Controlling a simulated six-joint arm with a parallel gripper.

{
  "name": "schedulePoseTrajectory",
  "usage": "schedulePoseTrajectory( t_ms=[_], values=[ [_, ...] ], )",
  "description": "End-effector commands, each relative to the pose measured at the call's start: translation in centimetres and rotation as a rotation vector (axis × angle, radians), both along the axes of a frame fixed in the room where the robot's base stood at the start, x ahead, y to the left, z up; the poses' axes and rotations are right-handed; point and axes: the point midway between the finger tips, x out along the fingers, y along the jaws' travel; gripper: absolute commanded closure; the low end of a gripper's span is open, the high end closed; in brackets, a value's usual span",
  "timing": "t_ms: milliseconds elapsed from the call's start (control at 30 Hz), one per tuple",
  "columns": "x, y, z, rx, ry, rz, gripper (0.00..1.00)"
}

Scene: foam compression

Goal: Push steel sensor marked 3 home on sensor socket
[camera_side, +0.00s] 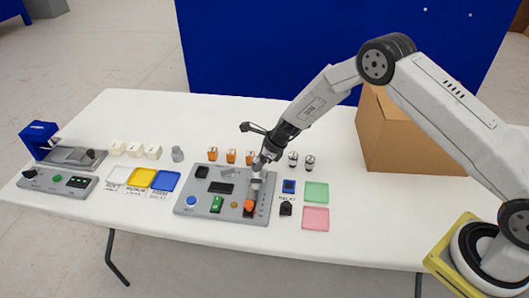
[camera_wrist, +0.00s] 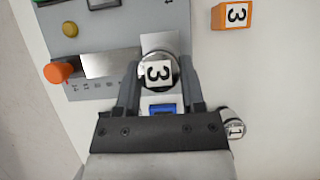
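The steel sensor marked 3 (camera_wrist: 157,74) is a round steel piece with a white label on top. It sits between the fingers of my gripper (camera_wrist: 158,85), which look closed against its sides in the wrist view. In the side view my gripper (camera_side: 260,163) points down over the right back part of the grey panel (camera_side: 185,203). A pale metal plate (camera_wrist: 160,40) shows just beyond the sensor. The sensor socket itself is not clearly visible under the sensor and fingers. I cannot tell how deep the sensor sits.
An orange cube marked 3 (camera_wrist: 233,15) and a steel sensor marked 1 (camera_wrist: 233,127) stand right of the panel in the wrist view. A cardboard box (camera_side: 400,140) stands at the back right.

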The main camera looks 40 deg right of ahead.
Motion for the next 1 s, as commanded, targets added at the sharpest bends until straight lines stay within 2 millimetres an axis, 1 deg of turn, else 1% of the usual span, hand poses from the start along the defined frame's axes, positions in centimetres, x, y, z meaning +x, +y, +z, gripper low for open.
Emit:
schedulePoseTrajectory(
  t_ms=[33,67,100,467,633,767,1000],
  values=[
    [0.0,0.0,0.0,-0.001,-0.001,0.0,0.32],
    [0.0,0.0,0.0,-0.001,-0.001,0.0,0.23],
    [0.0,0.0,0.0,0.0,0.0,0.0,0.1],
    [-0.1,0.0,0.0,0.0,0.001,0.0,0.1],
    [-0.2,-0.2,0.5,0.0,0.001,0.0,0.1],
    [-0.5,-0.5,1.3,0.0,0.0,0.0,0.1],
    [-1.3,-1.3,3.5,0.0,0.0,0.001,0.1]
  ],
)
